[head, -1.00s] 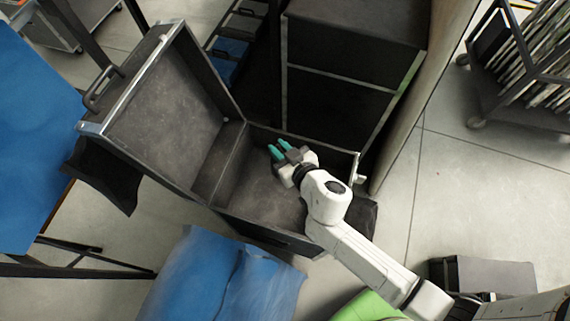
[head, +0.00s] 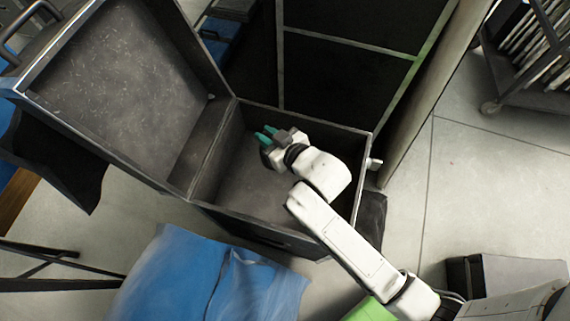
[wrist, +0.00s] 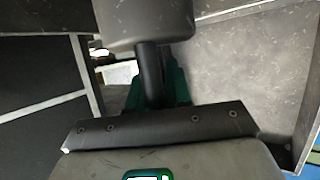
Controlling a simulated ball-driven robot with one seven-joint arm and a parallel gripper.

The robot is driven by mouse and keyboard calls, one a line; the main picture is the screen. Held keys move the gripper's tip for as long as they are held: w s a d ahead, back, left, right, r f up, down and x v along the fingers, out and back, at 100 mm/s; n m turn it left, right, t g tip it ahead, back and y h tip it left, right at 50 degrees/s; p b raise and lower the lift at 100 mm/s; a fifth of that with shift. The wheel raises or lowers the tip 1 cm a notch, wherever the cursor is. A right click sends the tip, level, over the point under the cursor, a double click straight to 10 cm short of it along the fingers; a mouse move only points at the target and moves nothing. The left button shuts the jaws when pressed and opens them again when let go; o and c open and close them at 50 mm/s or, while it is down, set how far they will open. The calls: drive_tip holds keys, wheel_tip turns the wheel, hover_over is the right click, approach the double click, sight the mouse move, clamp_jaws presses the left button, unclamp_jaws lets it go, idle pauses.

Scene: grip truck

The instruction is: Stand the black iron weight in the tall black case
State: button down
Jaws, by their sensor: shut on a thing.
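The tall black case (head: 265,228) stands open, with its lid (head: 120,90) tilted back on the left. My gripper (head: 266,133), with teal fingertips, is over the case's open inside, towards the back right. In the wrist view, the black iron weight (wrist: 145,22) shows as a dark block with a thick round stem. My gripper (wrist: 160,88) is shut on that stem. In the head view the weight is hard to tell from the dark gripper parts and case. Whether it touches the case floor cannot be told.
A dark cabinet (head: 345,75) stands close behind the case, with a pale panel (head: 432,80) to its right. A blue cloth-like thing (head: 205,280) lies in front. A cart (head: 535,75) is at the far right. Bare floor (head: 450,190) shows on the right.

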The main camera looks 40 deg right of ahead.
drive_tip(key=f+b, duration=0.1)
drive_tip(key=a+f+b, duration=0.1)
drive_tip(key=n+y+b, duration=0.1)
drive_tip(key=shift+w+a+f, duration=0.3)
drive_tip(key=shift+a+f, duration=0.05)
drive_tip(key=shift+f, duration=0.05)
wheel_tip(320, 180, down, 11)
drive_tip(key=a+b, duration=0.1)
drive_tip(key=b, duration=0.3)
drive_tip(key=shift+w+r+n+y, duration=0.15)
drive_tip(key=shift+r+n+y, duration=0.05)
drive_tip(key=shift+n+y, duration=0.2)
drive_tip(key=shift+a+f, duration=0.1)
drive_tip(key=shift+f, duration=0.05)
drive_tip(key=c, duration=1.4)
unclamp_jaws()
drive_tip(key=shift+f, duration=0.2)
drive_tip(key=o, duration=0.3)
drive_tip(key=shift+o, duration=0.2)
